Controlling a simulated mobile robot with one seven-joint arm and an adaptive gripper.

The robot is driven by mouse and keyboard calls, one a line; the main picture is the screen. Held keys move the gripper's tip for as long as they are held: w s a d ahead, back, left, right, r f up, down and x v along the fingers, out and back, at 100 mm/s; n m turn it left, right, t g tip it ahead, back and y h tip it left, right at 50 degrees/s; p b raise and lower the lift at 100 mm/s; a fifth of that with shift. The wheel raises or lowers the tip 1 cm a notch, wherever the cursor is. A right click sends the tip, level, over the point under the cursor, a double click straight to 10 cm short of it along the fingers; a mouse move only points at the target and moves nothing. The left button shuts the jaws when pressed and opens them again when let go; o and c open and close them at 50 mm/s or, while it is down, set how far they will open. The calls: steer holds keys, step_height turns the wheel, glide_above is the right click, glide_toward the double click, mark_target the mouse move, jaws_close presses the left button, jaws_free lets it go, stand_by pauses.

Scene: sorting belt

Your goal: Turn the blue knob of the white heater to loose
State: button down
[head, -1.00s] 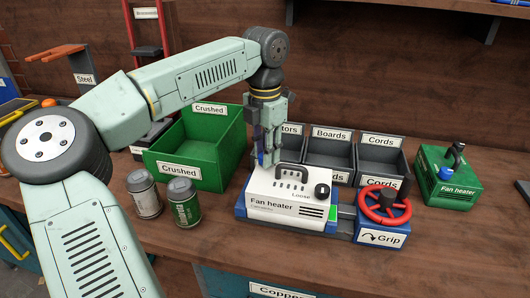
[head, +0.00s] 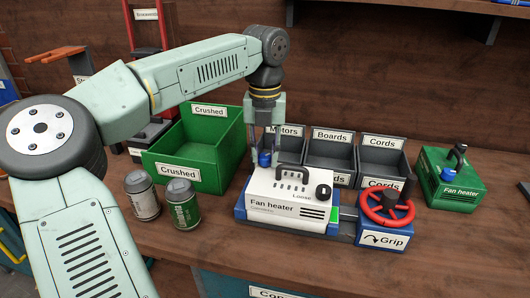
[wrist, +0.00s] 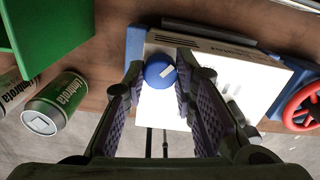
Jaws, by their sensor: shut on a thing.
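The white fan heater (head: 285,218) sits on the bench in a blue-sided holder and has a black handle and the word "Loose" on top. Its blue knob (head: 264,159) is at the back left of its top. My gripper (head: 265,150) points straight down over it, with one finger on each side of the knob. In the wrist view, the blue knob (wrist: 160,71) sits between the fingertips (wrist: 161,72), and my gripper is shut on it. A pale mark on the knob slants toward the upper right there. Other markings around the knob are not readable.
A red handwheel (head: 388,207) on a blue "Grip" block stands right of the heater. A green "Crushed" bin (head: 205,150) and two cans (head: 184,205) stand left. Grey bins (head: 330,153) are behind. A green fan heater (head: 449,180) stands at the right.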

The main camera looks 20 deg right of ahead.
mark_target(266, 156)
steer(key=shift+n, duration=0.3)
steer(key=c, duration=1.3)
jaws_free()
steer(key=shift+r, duration=0.1)
step_height(266, 156, up, 12)
